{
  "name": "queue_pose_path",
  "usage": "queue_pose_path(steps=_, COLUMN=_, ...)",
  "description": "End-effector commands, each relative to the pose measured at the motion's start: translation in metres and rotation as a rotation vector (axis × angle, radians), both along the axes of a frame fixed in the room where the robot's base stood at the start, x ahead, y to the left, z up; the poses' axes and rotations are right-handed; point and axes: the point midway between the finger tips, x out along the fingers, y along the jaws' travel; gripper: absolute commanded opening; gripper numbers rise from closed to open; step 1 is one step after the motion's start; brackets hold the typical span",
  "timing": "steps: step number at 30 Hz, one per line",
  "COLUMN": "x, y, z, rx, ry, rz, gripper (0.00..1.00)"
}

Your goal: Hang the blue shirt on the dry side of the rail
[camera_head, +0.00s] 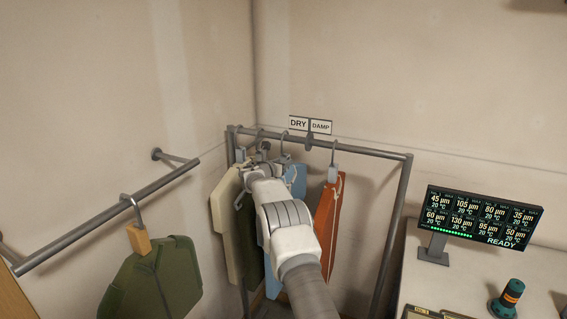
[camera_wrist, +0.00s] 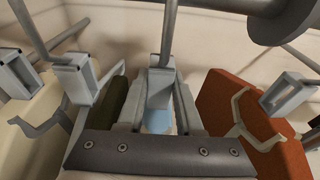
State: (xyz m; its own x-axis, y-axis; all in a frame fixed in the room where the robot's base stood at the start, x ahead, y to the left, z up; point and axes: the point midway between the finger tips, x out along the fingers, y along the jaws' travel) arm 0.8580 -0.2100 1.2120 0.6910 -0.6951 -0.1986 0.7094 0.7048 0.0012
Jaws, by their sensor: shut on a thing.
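The blue shirt (camera_head: 297,183) is mostly hidden behind my arm in the head view; only a light-blue strip (camera_wrist: 158,121) shows in the wrist view. My gripper (camera_head: 273,158) is shut on its hanger's grey block, between the two fingers in the wrist view (camera_wrist: 160,100). The hanger's hook (camera_head: 284,136) is up at the rail (camera_head: 365,151), left of the divider disc (camera_head: 308,142), under the DRY sign (camera_head: 299,123). I cannot tell whether the hook bears on the rail.
A cream garment (camera_head: 228,222) and a dark green one (camera_wrist: 113,96) hang close on the left. An orange garment (camera_head: 325,215) hangs right of the divider, under the DAMP sign (camera_head: 321,127). Another green garment (camera_head: 150,285) hangs from a separate left rail (camera_head: 90,224).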

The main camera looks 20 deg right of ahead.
Motion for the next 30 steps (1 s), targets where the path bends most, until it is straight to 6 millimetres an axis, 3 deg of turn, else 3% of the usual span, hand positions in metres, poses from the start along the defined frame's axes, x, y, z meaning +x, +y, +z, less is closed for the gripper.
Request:
queue_pose_path(steps=26, x=0.0005, y=-0.0005, z=-0.0023, rx=-0.002, ry=-0.002, rz=0.0, gripper=0.0)
queue_pose_path(steps=27, x=0.0005, y=-0.0005, z=-0.0023, rx=-0.001, ry=-0.003, rz=0.0, gripper=0.4)
queue_pose_path(steps=30, x=0.0004, y=-0.0006, z=-0.0027, rx=-0.001, ry=-0.001, rz=0.0, gripper=0.58)
